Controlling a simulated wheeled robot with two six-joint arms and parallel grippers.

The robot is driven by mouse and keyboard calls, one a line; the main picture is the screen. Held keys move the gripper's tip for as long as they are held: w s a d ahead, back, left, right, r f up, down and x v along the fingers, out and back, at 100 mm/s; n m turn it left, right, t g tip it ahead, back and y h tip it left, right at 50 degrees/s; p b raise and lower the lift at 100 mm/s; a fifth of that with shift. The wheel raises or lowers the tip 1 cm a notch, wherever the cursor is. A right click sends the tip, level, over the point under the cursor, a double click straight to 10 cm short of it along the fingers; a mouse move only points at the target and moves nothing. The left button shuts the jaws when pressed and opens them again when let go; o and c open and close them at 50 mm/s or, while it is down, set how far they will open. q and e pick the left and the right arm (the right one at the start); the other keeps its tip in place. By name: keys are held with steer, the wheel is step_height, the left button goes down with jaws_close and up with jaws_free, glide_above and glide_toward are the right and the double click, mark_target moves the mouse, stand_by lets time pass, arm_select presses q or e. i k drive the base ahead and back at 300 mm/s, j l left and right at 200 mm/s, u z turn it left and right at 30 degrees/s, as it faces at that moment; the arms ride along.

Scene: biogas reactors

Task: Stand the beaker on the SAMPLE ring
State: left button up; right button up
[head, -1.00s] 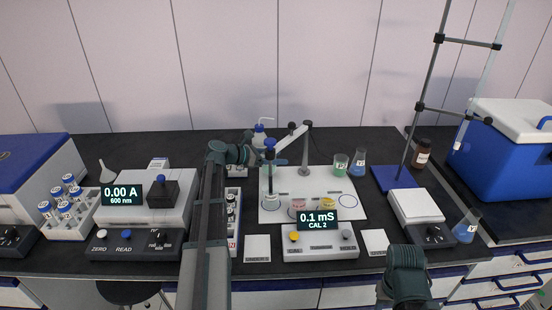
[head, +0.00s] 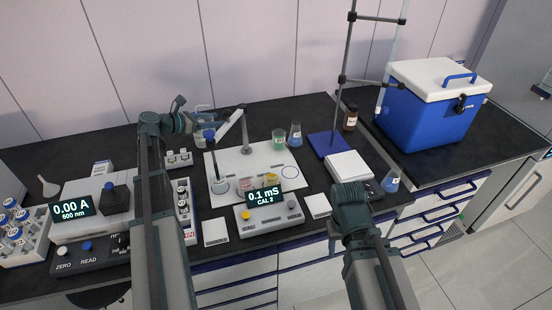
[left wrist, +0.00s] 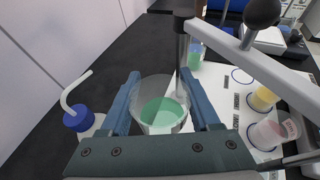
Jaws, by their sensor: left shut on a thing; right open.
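My left gripper (left wrist: 163,100) is shut on a clear beaker (left wrist: 160,112) with green liquid, which looks about upright in the left wrist view. In the head view my left gripper (head: 200,122) is behind the left end of the white board (head: 255,163), near the probe; the held beaker cannot be made out there. An empty blue ring (head: 292,172) shows at the board's right, and also in the left wrist view (left wrist: 241,76); I cannot read its label. My right gripper (head: 351,196) is open, in front of the balance; its fingertips are hard to see.
A probe (head: 215,165) hangs at the board's left. Pink (head: 245,184) and yellow (left wrist: 263,98) vessels, another green vessel (head: 279,140) and a wash bottle (left wrist: 80,120) stand nearby.

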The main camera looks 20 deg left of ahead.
mark_target(291, 172)
steer(key=u, duration=0.45)
steer(key=l+u, duration=0.45)
steer(key=l, duration=0.4)
steer(key=l+u, duration=0.15)
steer(key=l, duration=0.65)
steer(key=k+l+u, duration=0.15)
steer(key=l, duration=1.4)
steer(key=k+l, duration=0.1)
steer(key=l, duration=0.65)
